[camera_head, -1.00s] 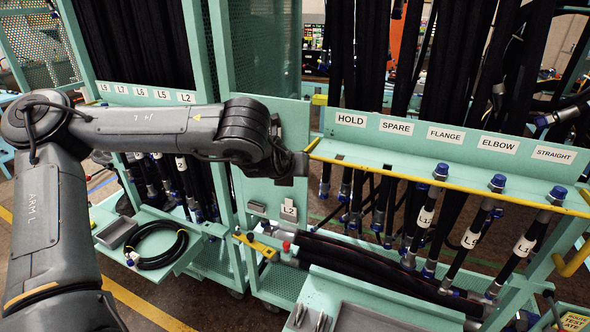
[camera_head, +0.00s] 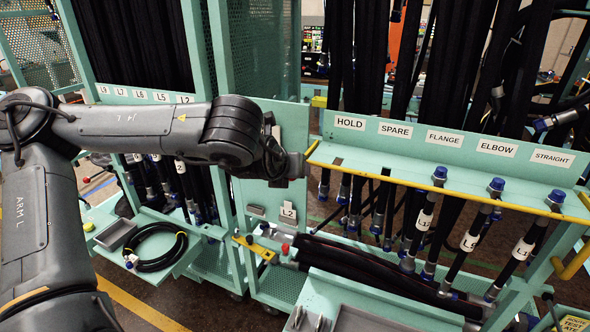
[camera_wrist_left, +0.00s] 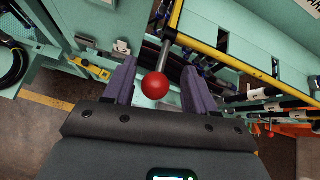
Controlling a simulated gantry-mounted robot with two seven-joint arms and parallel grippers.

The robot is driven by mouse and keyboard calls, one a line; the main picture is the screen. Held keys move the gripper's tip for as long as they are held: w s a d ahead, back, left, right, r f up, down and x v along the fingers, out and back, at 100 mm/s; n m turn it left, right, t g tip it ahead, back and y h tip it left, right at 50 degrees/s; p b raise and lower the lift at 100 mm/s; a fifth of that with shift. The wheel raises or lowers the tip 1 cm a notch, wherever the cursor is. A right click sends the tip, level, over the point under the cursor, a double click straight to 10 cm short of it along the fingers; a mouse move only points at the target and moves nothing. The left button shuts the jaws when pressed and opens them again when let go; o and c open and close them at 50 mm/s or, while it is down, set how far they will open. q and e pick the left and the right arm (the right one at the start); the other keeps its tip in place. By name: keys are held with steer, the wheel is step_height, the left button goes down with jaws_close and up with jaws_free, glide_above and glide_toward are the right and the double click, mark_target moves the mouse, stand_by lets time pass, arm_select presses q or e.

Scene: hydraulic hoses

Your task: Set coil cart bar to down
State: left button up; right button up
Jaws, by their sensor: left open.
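A yellow bar (camera_head: 440,184) runs along the front of the teal rack shelf on the right; it also shows in the left wrist view (camera_wrist_left: 230,68). A metal rod (camera_wrist_left: 165,55) with a red ball knob (camera_wrist_left: 155,86) extends from near the bar's left end. My left gripper (camera_head: 297,165) is at that end of the bar in the head view. In the left wrist view the left gripper (camera_wrist_left: 159,68) is open, with its purple fingers on either side of the rod and knob. Contact is not clear. The knob is hidden in the head view. My right gripper is out of view.
Labelled hoses (camera_head: 423,222) with blue caps hang below the shelf. A black hose coil (camera_head: 157,247) lies on a tray to the left. Grey trays (camera_head: 370,320) are at the lower front.

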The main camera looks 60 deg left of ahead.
arm_select(q)
steer(key=v, duration=0.7)
steer(key=shift+s+d+r+p, duration=0.2)
steer(key=shift+s+r+p, duration=0.05)
steer(key=shift+p, duration=0.1)
steer(key=shift+f, duration=0.1)
